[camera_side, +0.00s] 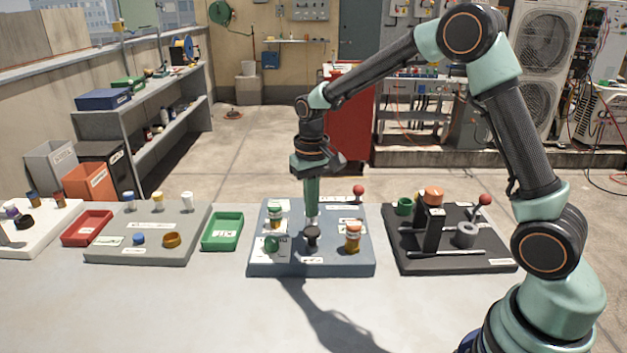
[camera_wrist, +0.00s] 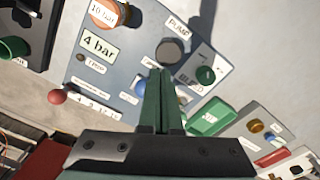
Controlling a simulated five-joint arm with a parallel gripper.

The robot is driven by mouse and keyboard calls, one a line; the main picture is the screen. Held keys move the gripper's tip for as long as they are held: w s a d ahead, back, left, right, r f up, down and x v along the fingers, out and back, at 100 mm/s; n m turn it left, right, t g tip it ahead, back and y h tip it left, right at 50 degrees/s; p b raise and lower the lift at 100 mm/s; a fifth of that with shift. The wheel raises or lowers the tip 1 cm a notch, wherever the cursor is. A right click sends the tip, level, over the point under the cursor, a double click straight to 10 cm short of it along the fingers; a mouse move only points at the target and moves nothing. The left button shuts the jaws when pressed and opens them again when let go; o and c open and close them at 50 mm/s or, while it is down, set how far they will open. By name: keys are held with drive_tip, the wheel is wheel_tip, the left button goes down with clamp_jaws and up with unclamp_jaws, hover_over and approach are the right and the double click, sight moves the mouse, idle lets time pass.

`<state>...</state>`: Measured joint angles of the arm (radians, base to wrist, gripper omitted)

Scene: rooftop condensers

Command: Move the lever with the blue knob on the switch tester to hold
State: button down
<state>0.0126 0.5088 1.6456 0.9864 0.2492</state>
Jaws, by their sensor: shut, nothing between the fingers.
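The blue-grey panel (camera_side: 260,262), apparently the switch tester, stands mid-table; it also shows in the wrist view (camera_wrist: 215,45). A small blue part (camera_wrist: 140,87), perhaps the blue knob, shows just left of my fingers in the wrist view, partly hidden by them. White labels lie beside it, too small to read. My gripper (camera_side: 312,222) is shut and empty, pointing down over the middle of the panel, behind the dark pump knob (camera_side: 312,236). The fingers (camera_wrist: 160,75) hide part of the panel. I cannot tell whether they touch the blue part or which position its lever is in.
An orange-capped knob (camera_side: 352,236), a green knob (camera_side: 272,243) and a red-ball lever (camera_side: 358,190) crowd the panel. A black fixture board (camera_side: 410,262) stands to the right. A green tray (camera_side: 222,232) and grey board (camera_side: 140,252) stand left. The front table is clear.

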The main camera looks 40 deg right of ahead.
drive_tip(key=shift+r, duration=2.75)
drive_tip(key=s+r+n+t, duration=0.1)
drive_tip(key=s+r, duration=0.3)
drive_tip(key=s, duration=0.4)
drive_tip(key=s+r+n+t, duration=0.2)
drive_tip(key=s+r+t, duration=0.1)
drive_tip(key=s, duration=0.5)
drive_tip(key=shift+s+a+r+t, duration=0.3)
drive_tip(key=shift+s+r+t, duration=0.05)
drive_tip(key=shift+t, duration=0.45)
